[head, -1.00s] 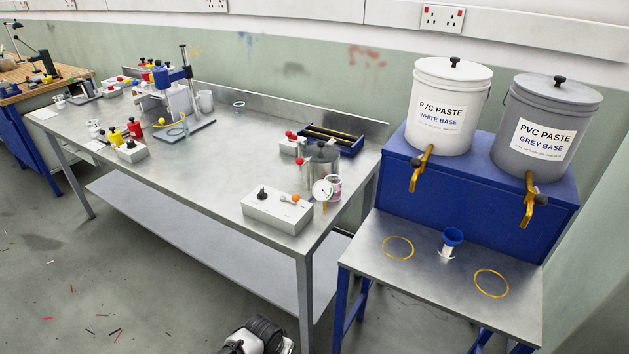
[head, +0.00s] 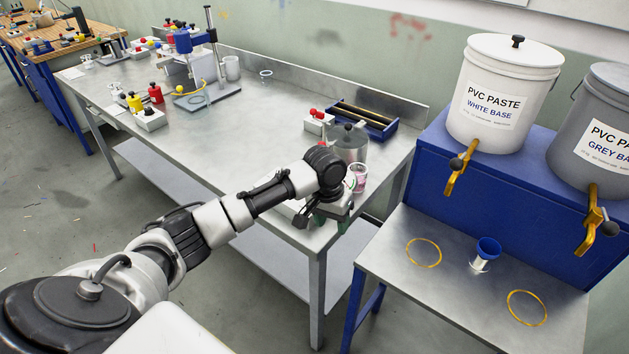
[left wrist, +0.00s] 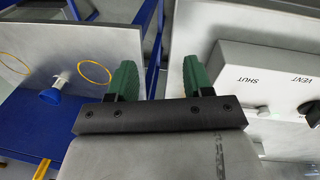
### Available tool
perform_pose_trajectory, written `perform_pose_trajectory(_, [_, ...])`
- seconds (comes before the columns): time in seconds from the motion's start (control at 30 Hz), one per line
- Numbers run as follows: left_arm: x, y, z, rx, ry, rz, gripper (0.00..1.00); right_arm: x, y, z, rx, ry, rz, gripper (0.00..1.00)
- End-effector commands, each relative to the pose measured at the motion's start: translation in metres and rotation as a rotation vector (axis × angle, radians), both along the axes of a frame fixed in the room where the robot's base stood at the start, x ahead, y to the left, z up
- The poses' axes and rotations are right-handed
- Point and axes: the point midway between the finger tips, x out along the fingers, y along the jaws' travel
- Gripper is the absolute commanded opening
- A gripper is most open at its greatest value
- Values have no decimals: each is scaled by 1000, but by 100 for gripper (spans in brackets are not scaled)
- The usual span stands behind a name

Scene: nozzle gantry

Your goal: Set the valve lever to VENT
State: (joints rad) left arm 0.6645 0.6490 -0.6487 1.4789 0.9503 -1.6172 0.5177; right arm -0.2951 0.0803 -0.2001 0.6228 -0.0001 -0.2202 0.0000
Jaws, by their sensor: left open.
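The light grey valve box (left wrist: 255,58) shows at the right of the left wrist view, with the words SHUT and VENT upside down on it. A black knob (left wrist: 312,108) is near VENT, cut by the right edge; a small pale part sits below SHUT. I cannot tell where the lever points. In the head view my arm hides most of the box. My left gripper (left wrist: 158,80) is open and empty, its green fingers apart beside the box. In the head view it is at the table's front right corner (head: 320,215). My right gripper is not in view.
A metal pot (head: 349,145) and a small pink-labelled cup (head: 357,180) stand close behind my left wrist. A blue tray (head: 362,122) is further back.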

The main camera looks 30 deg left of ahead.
Motion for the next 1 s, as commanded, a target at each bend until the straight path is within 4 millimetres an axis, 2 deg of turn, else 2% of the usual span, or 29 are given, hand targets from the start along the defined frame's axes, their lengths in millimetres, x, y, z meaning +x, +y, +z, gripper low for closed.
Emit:
perform_pose_trajectory(0.2, [32, 48, 44, -7, 15, 162, 51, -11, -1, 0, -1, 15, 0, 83])
perform_pose_trajectory(0.4, [55, 103, 99, -49, 20, 359, 51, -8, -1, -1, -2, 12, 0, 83])
perform_pose_trajectory(0.53, [60, 120, 117, -73, 23, 428, 51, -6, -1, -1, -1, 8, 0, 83])
perform_pose_trajectory(0.67, [61, 122, 114, -80, 25, 444, 51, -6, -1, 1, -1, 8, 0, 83])
perform_pose_trajectory(0.77, [62, 119, 101, -79, 27, 442, 51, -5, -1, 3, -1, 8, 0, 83])
perform_pose_trajectory(1.0, [67, 111, 56, -79, 28, 441, 51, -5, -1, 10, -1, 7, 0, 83])
